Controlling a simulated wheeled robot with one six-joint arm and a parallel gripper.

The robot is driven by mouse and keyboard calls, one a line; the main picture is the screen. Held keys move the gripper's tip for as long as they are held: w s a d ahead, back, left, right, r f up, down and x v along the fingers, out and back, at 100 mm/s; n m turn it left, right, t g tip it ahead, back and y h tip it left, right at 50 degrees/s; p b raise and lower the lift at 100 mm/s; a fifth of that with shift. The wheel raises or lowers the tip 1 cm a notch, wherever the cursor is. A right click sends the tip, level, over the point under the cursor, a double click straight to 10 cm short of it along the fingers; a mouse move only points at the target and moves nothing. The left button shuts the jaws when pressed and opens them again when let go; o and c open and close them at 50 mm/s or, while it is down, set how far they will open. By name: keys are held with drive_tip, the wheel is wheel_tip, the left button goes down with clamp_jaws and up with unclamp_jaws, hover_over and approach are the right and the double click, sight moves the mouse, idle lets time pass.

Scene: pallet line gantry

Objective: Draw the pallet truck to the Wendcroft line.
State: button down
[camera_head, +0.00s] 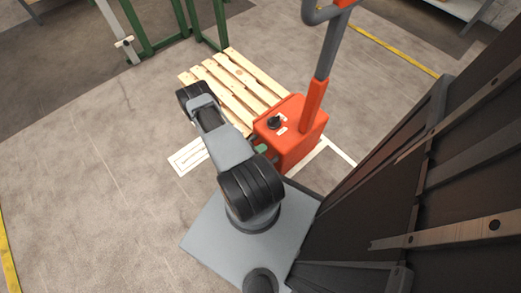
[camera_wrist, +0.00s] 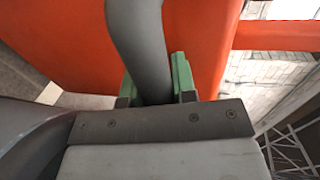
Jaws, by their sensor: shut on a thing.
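The orange pallet truck (camera_head: 292,150) stands right beside my base, with its upright steering arm and grey loop handle (camera_head: 312,15) rising above it. A slatted wooden pallet (camera_head: 225,78) lies just behind its body. My gripper (camera_wrist: 155,85) has green fingers, one on each side of a grey curved bar (camera_wrist: 138,35) against the truck's orange body (camera_wrist: 60,40), and is shut on it. In the head view my gripper is mostly hidden between my arm and the truck. I see no readable name marking the Wendcroft line.
A green metal frame (camera_head: 148,45) stands at the upper left. White floor markings (camera_head: 187,158) lie next to the pallet. A yellow floor line (camera_head: 8,255) runs along the left edge, another (camera_head: 395,50) at the upper right. The concrete floor at left is clear.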

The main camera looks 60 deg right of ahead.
drive_tip(key=shift+s, duration=0.1)
drive_tip(key=c, duration=1.2)
unclamp_jaws()
drive_tip(key=p+v, duration=0.2)
drive_tip(key=v, duration=1.1)
drive_tip(key=shift+a+p, duration=0.3)
drive_tip(key=shift+a, duration=0.05)
